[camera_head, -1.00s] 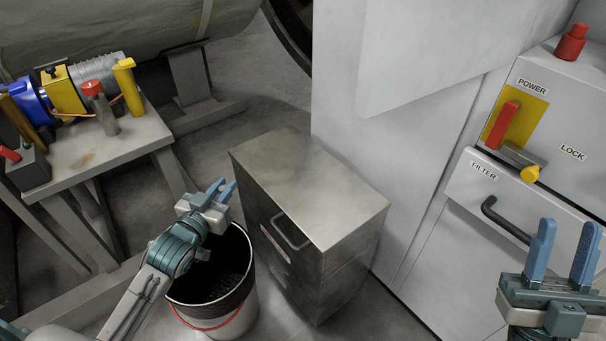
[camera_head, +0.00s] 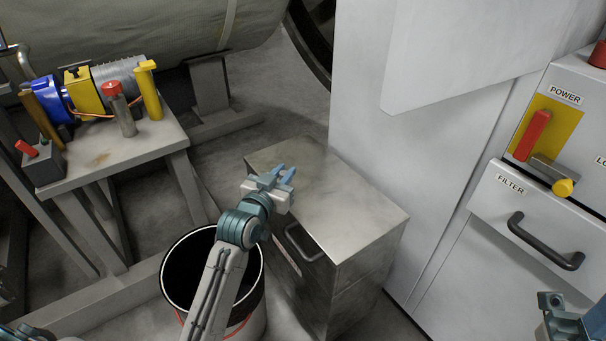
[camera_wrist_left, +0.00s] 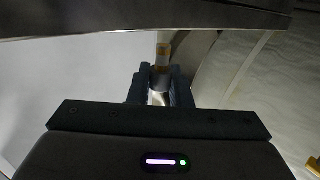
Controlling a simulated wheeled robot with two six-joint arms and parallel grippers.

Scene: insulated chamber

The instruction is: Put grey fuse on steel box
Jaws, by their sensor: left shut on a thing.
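The steel box (camera_head: 350,215) is a metal cabinet with a flat bare top and a front handle, in the middle of the head view. My left gripper (camera_head: 284,174) appears over the left part of its top; the height above it is hard to judge. In the left wrist view its fingers (camera_wrist_left: 160,85) are shut on a slim grey cylinder with an orange-brown band, the grey fuse (camera_wrist_left: 162,58). I cannot make out the fuse in the head view. My right gripper (camera_head: 562,318) is cut off at the lower right corner and its fingers do not show clearly.
A black-lined bucket (camera_head: 172,306) stands left of the steel box, under my left arm. A bench (camera_head: 150,138) with coloured parts is at left. A white cabinet (camera_head: 458,250) with a black handle and a red lever stands at right.

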